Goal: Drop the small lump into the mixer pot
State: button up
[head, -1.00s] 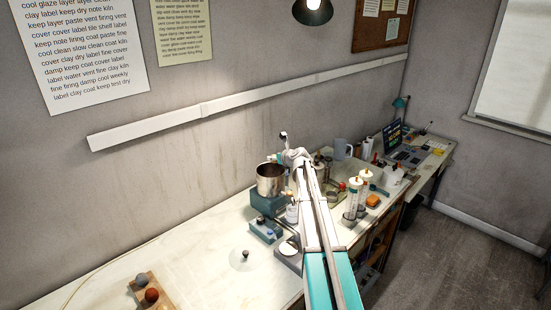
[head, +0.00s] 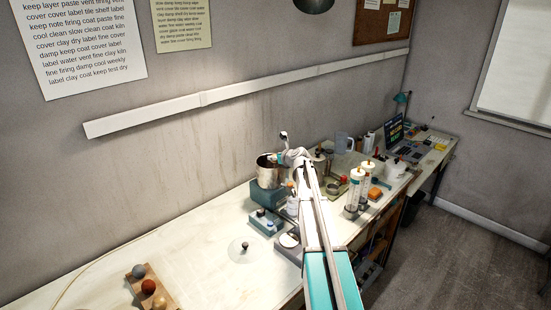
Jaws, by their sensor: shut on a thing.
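The mixer pot (head: 267,180) is a shiny metal bowl, open at the top, on a teal base (head: 266,196) on the workbench. My gripper (head: 277,159) is at the pot's right rim, turned left toward its opening. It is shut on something. The held thing is too small and hidden to make out; it fits the small lump. I cannot tell whether the fingertips are over the opening or inside it. Other round lumps sit on a wooden board at the lower left: a grey one (head: 138,271) and a reddish-brown one (head: 148,286).
A clear round lid with a dark knob (head: 244,246) lies on the bench. A teal control box (head: 265,221) stands before the pot. White-capped cylinders (head: 355,187), an orange block (head: 375,194) and a jug (head: 343,143) stand right of my arm. The bench's left part is mostly clear.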

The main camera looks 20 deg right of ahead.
jog(key=o, duration=1.2)
